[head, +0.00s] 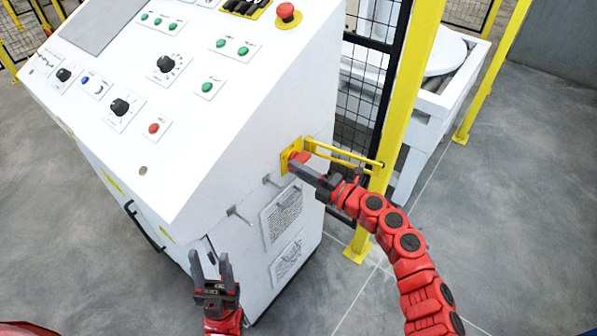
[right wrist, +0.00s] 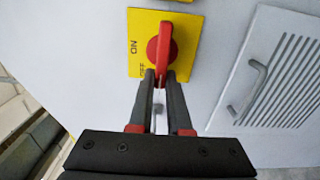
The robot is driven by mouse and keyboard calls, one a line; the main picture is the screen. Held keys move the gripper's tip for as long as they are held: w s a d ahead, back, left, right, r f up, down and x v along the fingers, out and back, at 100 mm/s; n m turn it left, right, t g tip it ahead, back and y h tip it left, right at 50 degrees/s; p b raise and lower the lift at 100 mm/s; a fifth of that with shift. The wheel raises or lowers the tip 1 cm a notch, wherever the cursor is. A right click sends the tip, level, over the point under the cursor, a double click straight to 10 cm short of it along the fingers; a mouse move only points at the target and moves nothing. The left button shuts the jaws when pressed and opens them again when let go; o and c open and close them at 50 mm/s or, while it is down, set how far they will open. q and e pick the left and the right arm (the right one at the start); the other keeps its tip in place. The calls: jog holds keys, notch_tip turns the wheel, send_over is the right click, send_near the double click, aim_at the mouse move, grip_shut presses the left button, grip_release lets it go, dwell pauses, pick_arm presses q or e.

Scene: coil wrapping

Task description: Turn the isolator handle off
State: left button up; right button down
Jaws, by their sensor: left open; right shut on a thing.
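The red isolator handle (right wrist: 163,45) sits on a yellow plate (right wrist: 188,30) on the side of the white control cabinet (head: 240,120). In the right wrist view the plate shows ON on its left and what looks like OFF just below that. The handle's long grip runs down the picture toward my gripper. My right gripper (right wrist: 161,78) has its fingers on either side of the handle's lower end and is shut on it. In the head view the right gripper (head: 297,166) partly covers the handle. My left gripper (head: 211,262) is open and empty in front of the cabinet's lower side.
Yellow bars (head: 345,155) project from beside the isolator plate, close to my right gripper. A yellow fence post (head: 402,100) stands behind my right arm. A vented panel with a handle (right wrist: 275,80) lies right of the isolator. The grey floor (head: 500,200) is open at right.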

dwell(0.3)
jog(key=c, duration=0.9)
grip_release()
jog(key=shift+o, duration=0.2)
jog(key=b+v, duration=0.2)
jog(key=v, duration=1.5)
jog(key=shift+s+d, duration=0.15)
